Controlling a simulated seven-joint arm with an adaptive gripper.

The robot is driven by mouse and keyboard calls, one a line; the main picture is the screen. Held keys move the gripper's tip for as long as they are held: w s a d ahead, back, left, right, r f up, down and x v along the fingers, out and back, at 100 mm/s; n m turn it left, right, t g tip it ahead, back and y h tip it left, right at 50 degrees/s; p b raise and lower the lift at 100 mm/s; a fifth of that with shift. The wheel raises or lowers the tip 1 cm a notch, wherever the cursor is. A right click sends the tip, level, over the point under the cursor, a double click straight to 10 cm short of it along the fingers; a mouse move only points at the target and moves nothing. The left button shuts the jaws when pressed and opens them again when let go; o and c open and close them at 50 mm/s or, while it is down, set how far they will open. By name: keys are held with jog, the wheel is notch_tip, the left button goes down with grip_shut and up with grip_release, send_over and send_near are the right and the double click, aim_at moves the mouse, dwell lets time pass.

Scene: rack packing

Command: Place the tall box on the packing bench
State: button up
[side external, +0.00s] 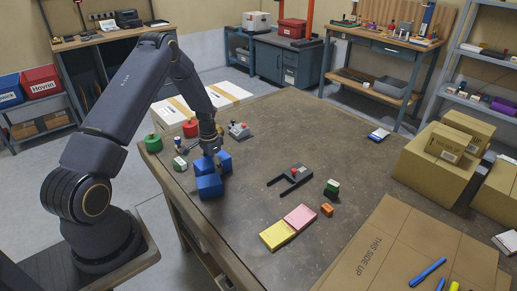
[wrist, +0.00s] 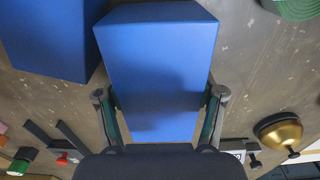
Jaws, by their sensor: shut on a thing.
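My gripper (side external: 210,150) is over the left part of the packing bench (side external: 250,200), with its fingers pointing down. It is shut on a long plain blue box (wrist: 160,65), with one finger on each side. In the side view this box (side external: 225,161) is partly hidden behind my fingers. It appears to lie lengthwise, low over the bench; I cannot tell whether it touches the top. A second blue box (side external: 209,187) stands in front of it, and shows at upper left in the wrist view (wrist: 45,40).
A green round weight (side external: 153,143), a red one (side external: 190,128) and small blocks (side external: 180,163) are near the left edge. A black fork-shaped tool (side external: 291,175), yellow and pink pads (side external: 278,236) and cardboard (side external: 405,250) lie rightward. The bench middle is mostly clear.

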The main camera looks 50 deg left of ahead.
jog(key=shift+f, duration=0.1)
jog(key=o, duration=1.5)
jog(key=shift+o, duration=0.2)
